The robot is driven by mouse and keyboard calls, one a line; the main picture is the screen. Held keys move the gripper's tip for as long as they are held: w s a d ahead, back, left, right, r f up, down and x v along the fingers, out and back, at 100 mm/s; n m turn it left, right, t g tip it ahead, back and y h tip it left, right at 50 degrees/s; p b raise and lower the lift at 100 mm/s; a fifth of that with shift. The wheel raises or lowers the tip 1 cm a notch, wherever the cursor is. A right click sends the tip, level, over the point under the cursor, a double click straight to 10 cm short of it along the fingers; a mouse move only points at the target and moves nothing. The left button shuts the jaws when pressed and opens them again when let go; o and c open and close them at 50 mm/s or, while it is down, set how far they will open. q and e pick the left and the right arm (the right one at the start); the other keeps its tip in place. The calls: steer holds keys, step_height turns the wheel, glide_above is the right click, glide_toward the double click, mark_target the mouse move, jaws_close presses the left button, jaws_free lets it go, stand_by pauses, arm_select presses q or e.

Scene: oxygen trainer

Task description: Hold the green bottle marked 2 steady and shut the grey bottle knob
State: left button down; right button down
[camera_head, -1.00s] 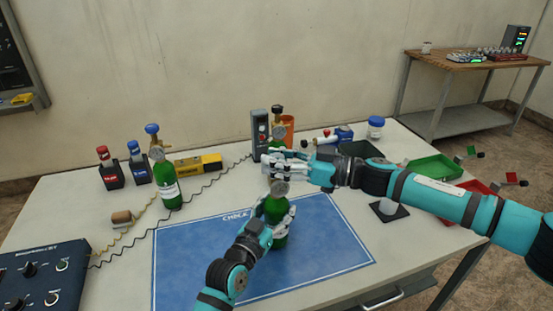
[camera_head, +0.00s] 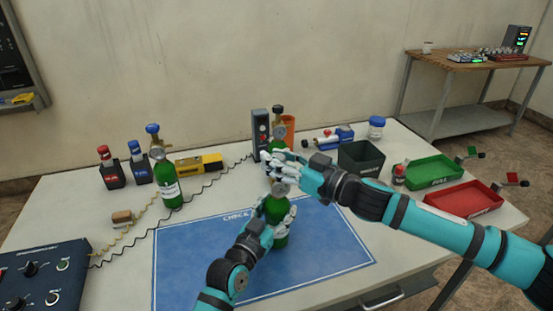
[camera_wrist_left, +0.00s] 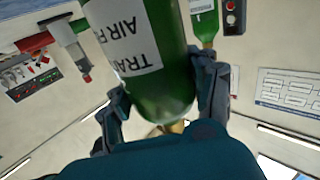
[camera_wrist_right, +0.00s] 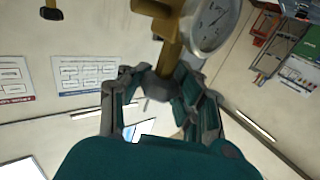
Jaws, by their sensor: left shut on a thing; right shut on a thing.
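The green bottle (camera_head: 281,241) stands upright on the blue check mat (camera_head: 190,262). My left gripper (camera_head: 277,212) is shut around its body. The left wrist view shows the bottle (camera_wrist_left: 158,85), with part of a white label, between the two fingers. The number 2 cannot be read. My right gripper (camera_head: 272,165) is at the top of this bottle, shut on the grey knob (camera_wrist_right: 158,88). The brass valve (camera_wrist_right: 167,50) and round gauge (camera_wrist_right: 212,22) show beside the knob. In the head view my right fingers hide the knob.
Another green bottle (camera_head: 170,190) with a blue knob stands left of the mat. A bottle with a black knob (camera_head: 278,108) stands behind, beside a grey box (camera_head: 260,128). A dark bin (camera_head: 362,157), green tray (camera_head: 433,171) and red tray (camera_head: 463,199) are at the right.

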steer(key=m+t+h, duration=0.4)
steer(key=h, duration=0.1)
steer(key=shift+s+a+m+t, duration=0.2)
steer(key=shift+m+t, duration=0.2)
steer(key=m+t+h, duration=0.1)
steer(key=h, duration=0.1)
steer(key=m+h, duration=0.2)
steer(key=h, duration=0.1)
steer(key=m+t+h, duration=0.1)
steer(key=m+h, duration=0.1)
steer(key=h, duration=0.1)
steer(key=shift+w+d+t, duration=0.15)
steer(key=shift+d+t, duration=0.1)
steer(key=shift+t, duration=0.05)
steer(key=shift+h, duration=0.3)
steer(key=c, duration=0.9)
jaws_free()
steer(key=s, duration=1.2)
steer(key=shift+d, duration=0.3)
